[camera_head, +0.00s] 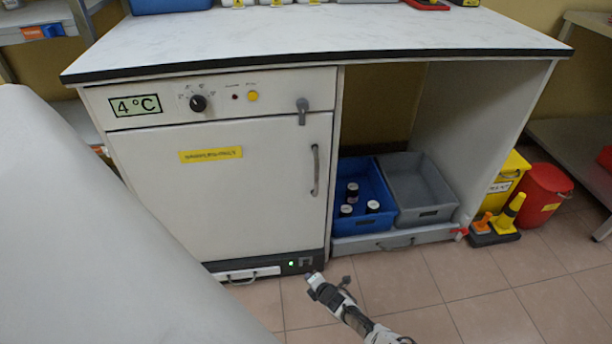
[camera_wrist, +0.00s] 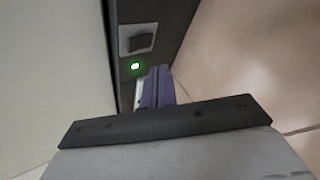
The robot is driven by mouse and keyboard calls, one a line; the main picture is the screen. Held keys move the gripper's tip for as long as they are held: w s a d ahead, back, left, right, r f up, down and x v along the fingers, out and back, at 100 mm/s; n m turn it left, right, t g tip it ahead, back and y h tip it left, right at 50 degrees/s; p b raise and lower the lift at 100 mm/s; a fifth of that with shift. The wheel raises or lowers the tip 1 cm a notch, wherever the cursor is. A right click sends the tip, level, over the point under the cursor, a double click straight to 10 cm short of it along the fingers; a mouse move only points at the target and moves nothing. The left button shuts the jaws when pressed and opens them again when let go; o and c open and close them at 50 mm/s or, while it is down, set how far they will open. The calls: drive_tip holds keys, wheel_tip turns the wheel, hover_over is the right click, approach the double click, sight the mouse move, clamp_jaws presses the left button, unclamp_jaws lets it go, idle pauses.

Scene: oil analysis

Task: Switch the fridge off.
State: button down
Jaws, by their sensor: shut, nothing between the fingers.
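The fridge (camera_head: 225,190) is a white under-counter unit with a closed door and a "4°C" label. Its dark bottom strip carries a lit green lamp (camera_head: 291,264) and a small switch (camera_head: 307,262) at the right end. In the wrist view the green lamp (camera_wrist: 135,66) glows beside the dark rocker switch (camera_wrist: 140,41) in its grey frame. My gripper (camera_head: 311,277) is low in front of this strip, just below the switch. In the wrist view my gripper (camera_wrist: 158,70) is shut and empty, its purple fingertips close to the lamp. I cannot tell whether they touch the strip.
The fridge's top panel has a black knob (camera_head: 198,103) and a yellow button (camera_head: 253,96). To the right stand a blue crate (camera_head: 370,165) with dark bottles and a grey crate (camera_head: 420,185) above a low drawer (camera_head: 390,240). The tiled floor in front is clear.

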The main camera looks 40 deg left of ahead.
sight(304, 264)
drive_tip(key=shift+w+a+r+b, duration=0.2)
drive_tip(key=shift+w+a+b, duration=0.45)
drive_tip(key=shift+w+a, duration=0.35)
drive_tip(key=shift+s+a, duration=0.1)
idle(1.3)
drive_tip(key=shift+w+a+b, duration=0.3)
drive_tip(key=shift+w+a, duration=0.2)
idle(0.6)
drive_tip(key=shift+s+d+r, duration=0.1)
drive_tip(key=shift+s, duration=0.05)
drive_tip(key=shift+s+d+p, duration=0.35)
drive_tip(key=shift+d, duration=0.1)
idle(0.3)
